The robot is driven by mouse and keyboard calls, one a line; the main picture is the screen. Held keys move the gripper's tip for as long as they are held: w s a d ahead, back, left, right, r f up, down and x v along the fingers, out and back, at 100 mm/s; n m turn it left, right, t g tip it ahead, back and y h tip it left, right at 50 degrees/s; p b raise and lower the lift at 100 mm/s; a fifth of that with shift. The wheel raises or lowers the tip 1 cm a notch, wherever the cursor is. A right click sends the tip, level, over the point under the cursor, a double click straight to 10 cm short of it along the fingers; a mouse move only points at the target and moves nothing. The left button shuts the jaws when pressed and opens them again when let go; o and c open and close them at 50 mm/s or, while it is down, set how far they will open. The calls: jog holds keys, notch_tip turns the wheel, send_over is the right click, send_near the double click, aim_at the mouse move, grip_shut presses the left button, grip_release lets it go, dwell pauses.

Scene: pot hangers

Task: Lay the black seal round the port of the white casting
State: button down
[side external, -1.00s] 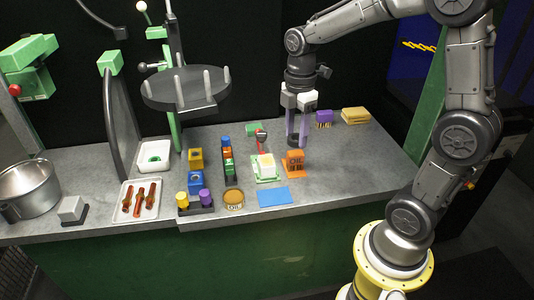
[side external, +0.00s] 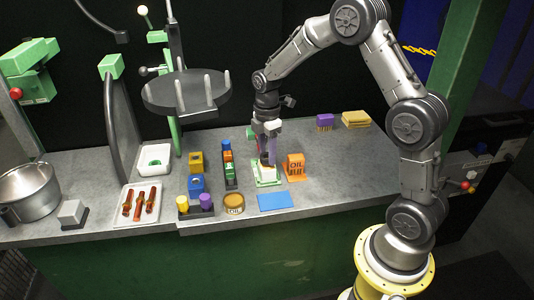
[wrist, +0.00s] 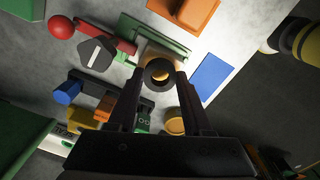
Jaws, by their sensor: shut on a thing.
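The white casting (side external: 266,174) sits in a green fixture (side external: 257,184) on the bench in the side external view. My gripper (side external: 267,160) is directly above it, fingers pointing down. In the wrist view my gripper (wrist: 158,76) is shut on the black seal (wrist: 149,66), a thick ring held between the fingertips. A yellowish patch shows through the ring's hole. The pale casting (wrist: 166,48) lies beneath and beyond the ring, partly hidden by it. I cannot tell whether the seal touches the casting. The port itself is not clearly visible.
An orange block (side external: 295,166) stands close right of the fixture, and a blue mat (side external: 275,202) lies in front. A rack of coloured blocks (side external: 228,168) and a round tin (side external: 234,204) are to the left. A red-knobbed tool (wrist: 62,27) lies behind.

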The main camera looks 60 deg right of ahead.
jog(key=shift+f, duration=0.3)
jog(key=shift+f, duration=0.5)
jog(key=shift+c, duration=1.6)
grip_release()
jog(key=shift+r, duration=0.1)
